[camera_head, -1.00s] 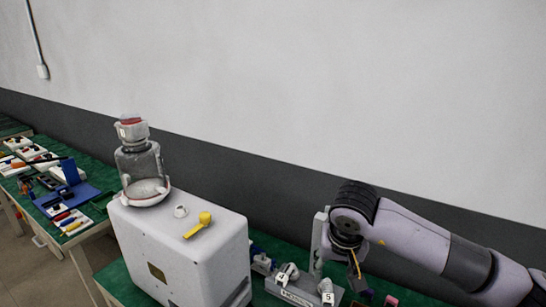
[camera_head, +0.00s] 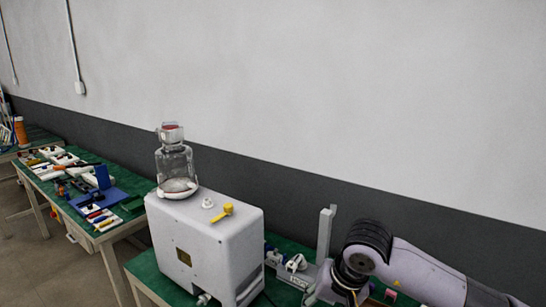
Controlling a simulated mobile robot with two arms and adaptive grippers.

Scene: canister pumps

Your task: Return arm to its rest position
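My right arm comes in from the right edge, its dark ribbed wrist joint in front of the bench. My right gripper (camera_head: 332,291) hangs low at the bottom edge, partly cut off and hidden behind the wrist; its finger state is unclear. My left gripper and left arm are out of view. A white pump housing (camera_head: 190,249) stands on the green bench, with a clear canister (camera_head: 175,165) with a red and white top upright on it. A yellow lever (camera_head: 222,213) and a small white knob (camera_head: 207,202) are on its top.
A grey numbered stand (camera_head: 294,272) with an upright post (camera_head: 325,235) is right of the housing, partly behind my arm. Another green table (camera_head: 132,229) at left holds a blue holder (camera_head: 103,177) and several tools.

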